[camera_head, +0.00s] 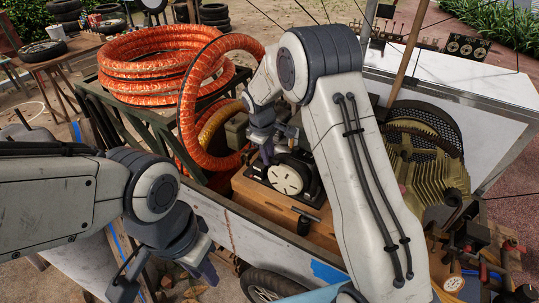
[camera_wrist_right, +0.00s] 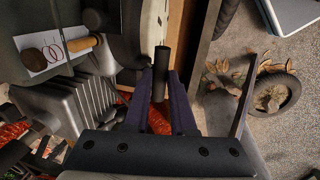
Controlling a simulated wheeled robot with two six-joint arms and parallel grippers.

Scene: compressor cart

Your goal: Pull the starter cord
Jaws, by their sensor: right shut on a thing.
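The small engine with a round white starter cover (camera_head: 285,178) sits on a wooden box on the cart. My right gripper (camera_head: 265,150) is beside the engine, just above and left of the cover. In the right wrist view my right gripper (camera_wrist_right: 162,100) has its two purple fingers closed on a black cylindrical handle (camera_wrist_right: 161,65), close to the engine housing. I see no length of cord drawn out; the handle is hidden in the head view. My left gripper (camera_head: 200,272) hangs low at the left, away from the engine; its finger opening is unclear.
A finned brass-coloured compressor (camera_head: 425,160) stands to the right. A cart wheel (camera_head: 270,285) is at the bottom. A wooden table (camera_head: 55,60) stands at the far left.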

